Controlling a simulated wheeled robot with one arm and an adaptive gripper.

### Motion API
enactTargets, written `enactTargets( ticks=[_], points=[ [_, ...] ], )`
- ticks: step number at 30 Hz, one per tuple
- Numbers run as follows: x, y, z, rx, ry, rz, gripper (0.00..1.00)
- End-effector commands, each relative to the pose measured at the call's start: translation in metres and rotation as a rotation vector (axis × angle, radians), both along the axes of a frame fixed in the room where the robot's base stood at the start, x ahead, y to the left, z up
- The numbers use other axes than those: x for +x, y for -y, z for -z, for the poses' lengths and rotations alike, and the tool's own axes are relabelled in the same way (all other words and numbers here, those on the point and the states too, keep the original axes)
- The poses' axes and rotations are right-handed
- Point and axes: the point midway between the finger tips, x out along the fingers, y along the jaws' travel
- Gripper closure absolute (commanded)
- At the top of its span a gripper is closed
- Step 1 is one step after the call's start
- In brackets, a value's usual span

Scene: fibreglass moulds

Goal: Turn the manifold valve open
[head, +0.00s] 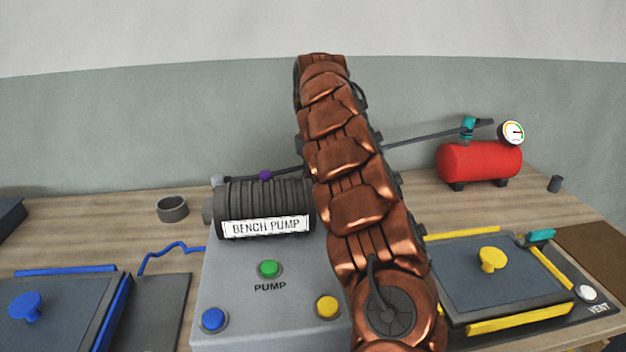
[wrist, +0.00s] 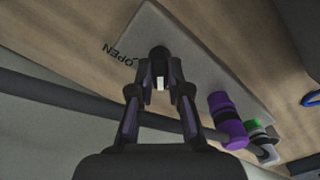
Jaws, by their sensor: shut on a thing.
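In the wrist view, my gripper (wrist: 160,88) is shut on a small dark piece with a white mark, which I take to be the manifold valve's handle. The fingers hide most of it. A dark pipe (wrist: 50,97) runs across behind the fingers. In the head view, my arm blocks the middle of the bench, and the gripper and valve are hidden behind it.
The grey bench pump (head: 222,270) stands left of my arm, with a purple fitting (head: 265,175) on the pipe behind it. A red tank (head: 478,162) with a gauge (head: 511,132) stands back right. A blue-handled mould (head: 60,312) and a yellow-handled mould (head: 460,262) flank the pump.

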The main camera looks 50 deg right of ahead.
Motion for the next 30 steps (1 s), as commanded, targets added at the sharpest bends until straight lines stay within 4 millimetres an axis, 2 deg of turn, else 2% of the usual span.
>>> enactTargets(
  ticks=[20,30],
  points=[
    [0.0014,-0.0022,0.0009,0.005,-0.001,0.243,1.00],
    [0.0009,-0.0031,0.0004,0.005,-0.005,0.420,1.00]
  ],
)
